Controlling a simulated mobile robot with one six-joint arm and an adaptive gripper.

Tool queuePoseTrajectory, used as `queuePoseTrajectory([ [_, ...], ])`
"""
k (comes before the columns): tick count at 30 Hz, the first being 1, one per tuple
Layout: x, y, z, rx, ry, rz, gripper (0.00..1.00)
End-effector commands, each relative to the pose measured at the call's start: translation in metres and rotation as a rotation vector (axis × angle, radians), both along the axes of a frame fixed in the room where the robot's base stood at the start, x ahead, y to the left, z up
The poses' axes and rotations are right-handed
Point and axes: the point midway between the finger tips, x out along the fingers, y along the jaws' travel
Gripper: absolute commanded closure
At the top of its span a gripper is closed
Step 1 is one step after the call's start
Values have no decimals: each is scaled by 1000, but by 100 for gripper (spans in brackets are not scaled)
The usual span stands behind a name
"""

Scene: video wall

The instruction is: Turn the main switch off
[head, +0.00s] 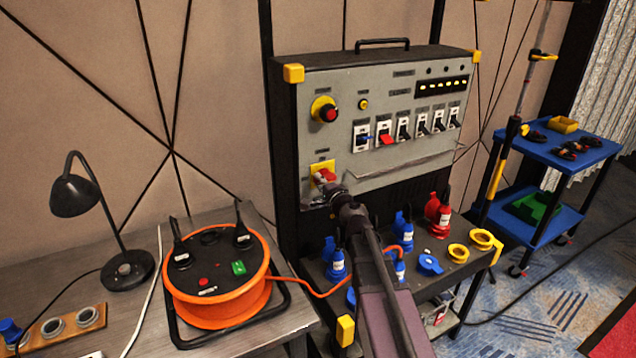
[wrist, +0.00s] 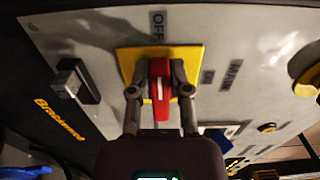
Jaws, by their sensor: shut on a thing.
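The main switch is a red rotary handle (wrist: 160,88) on a yellow square plate (wrist: 190,58), low on the left of the grey panel. In the wrist view its long side runs up and down the picture, in line with the word OFF (wrist: 158,26) above the plate. A label reading MAIN stands to the right. My gripper (wrist: 160,92) is shut on the red handle, one finger on each side. In the head view the red handle (head: 323,176) shows just beyond my gripper (head: 333,190), which partly covers the plate.
A red emergency button (head: 328,113) sits above the main switch, with a row of breakers (head: 405,128) to its right. Blue and red plugs (head: 438,214) stand on the ledge below. An orange cable reel (head: 216,275) and a black lamp (head: 75,195) are on the left table.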

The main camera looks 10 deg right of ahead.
Motion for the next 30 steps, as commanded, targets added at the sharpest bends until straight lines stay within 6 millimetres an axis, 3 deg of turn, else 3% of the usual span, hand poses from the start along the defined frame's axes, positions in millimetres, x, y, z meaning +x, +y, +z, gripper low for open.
queuePoseTrajectory([
  [1, 8, -6, 1, 0, -1, -19, 100],
  [6, 9, -7, 2, 2, -1, -19, 100],
  [7, 9, -7, 2, 2, -1, -19, 72],
  [10, 9, -7, 2, 2, -1, -19, 42],
  [30, -4, -5, 1, 2, -1, -11, 41],
])
